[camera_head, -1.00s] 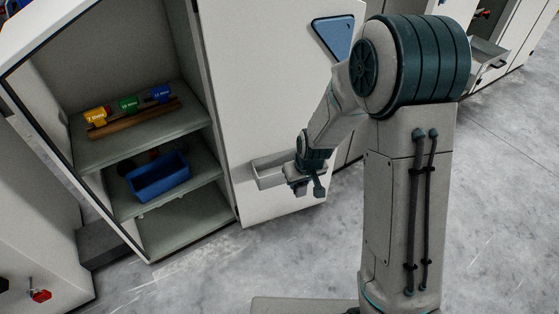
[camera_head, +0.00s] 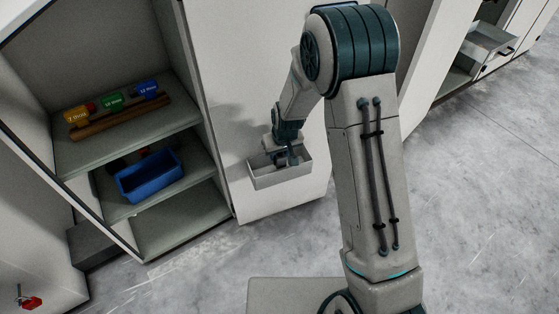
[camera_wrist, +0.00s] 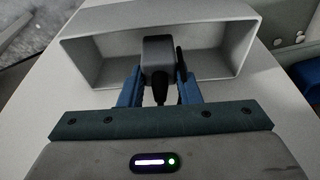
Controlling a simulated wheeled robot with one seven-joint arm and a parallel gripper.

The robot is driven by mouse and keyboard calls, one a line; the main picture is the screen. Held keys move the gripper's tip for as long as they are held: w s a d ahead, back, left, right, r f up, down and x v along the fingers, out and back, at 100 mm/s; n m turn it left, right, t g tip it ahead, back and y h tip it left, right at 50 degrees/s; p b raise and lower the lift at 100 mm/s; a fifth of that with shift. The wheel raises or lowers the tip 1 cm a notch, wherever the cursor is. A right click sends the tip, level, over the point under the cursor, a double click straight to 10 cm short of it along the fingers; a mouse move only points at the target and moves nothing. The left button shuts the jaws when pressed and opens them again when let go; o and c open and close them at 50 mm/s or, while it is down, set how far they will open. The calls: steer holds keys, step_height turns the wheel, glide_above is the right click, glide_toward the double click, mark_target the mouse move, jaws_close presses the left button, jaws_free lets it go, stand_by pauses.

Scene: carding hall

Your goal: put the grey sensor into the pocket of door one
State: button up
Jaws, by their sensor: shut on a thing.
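The grey sensor (camera_wrist: 157,53) is a small rounded box with a dark cable end, seen in the wrist view between the blue fingers of my gripper (camera_wrist: 160,82). My gripper is shut on it. The pocket (camera_wrist: 90,50) is an open grey tray on the white door, around and behind the sensor in the wrist view. In the head view my gripper (camera_head: 286,157) is at the pocket (camera_head: 282,178), at its opening. I cannot tell whether the sensor touches the pocket's floor. The door (camera_head: 230,90) stands open.
Left of the door is an open cabinet with shelves (camera_head: 150,232). Colored tagged items (camera_head: 113,102) lie by a wooden strip on the upper shelf, and a blue bin (camera_head: 150,175) is below. The concrete floor (camera_head: 480,200) is clear.

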mark_target(280, 160)
step_height(280, 160, down, 3)
steer(key=shift+f+b, duration=0.15)
steer(key=shift+b, duration=0.7)
steer(key=shift+f, duration=0.4)
steer(key=shift+w+r, duration=0.1)
steer(key=shift+w, duration=0.05)
steer(key=o, duration=1.1)
steer(key=shift+c, duration=0.2)
